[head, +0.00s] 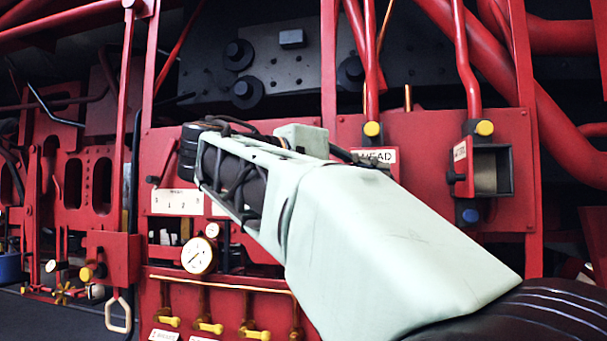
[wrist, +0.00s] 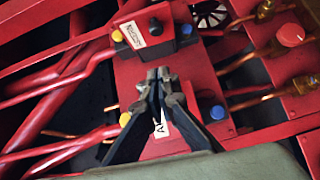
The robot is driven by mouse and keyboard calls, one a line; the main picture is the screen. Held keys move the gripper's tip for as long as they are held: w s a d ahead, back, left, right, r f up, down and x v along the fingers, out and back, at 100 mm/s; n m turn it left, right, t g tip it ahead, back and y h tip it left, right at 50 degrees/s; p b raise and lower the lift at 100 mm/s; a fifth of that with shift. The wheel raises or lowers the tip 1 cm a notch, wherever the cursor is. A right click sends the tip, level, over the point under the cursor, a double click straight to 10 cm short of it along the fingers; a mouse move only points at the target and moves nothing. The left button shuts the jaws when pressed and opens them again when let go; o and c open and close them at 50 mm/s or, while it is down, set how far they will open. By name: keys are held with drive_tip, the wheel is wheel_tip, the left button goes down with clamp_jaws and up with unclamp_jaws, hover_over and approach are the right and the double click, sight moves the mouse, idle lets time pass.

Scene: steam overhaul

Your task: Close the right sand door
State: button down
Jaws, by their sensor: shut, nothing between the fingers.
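The right sand box (head: 507,172) has a dark square frame with a tan interior showing. Its red door (head: 460,168), with a white label, stands open, swung out at the left side of the opening. In the wrist view, turned on its side, the same box (wrist: 160,30) appears at the top with its labelled door (wrist: 130,35). My gripper (wrist: 160,74) is shut and empty, in front of the neighbouring panel area with a white label (wrist: 162,122). It is apart from the right door in that picture.
Yellow caps (head: 485,127) and blue caps (head: 470,215) mark the boxes. Red pipes (head: 466,60) run down to them. A gauge (head: 198,256) and several yellow-handled valves (head: 210,326) sit lower left.

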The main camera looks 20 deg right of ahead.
drive_tip(key=d+p, duration=0.1)
drive_tip(key=d, duration=1.1)
drive_tip(key=shift+f, duration=0.3)
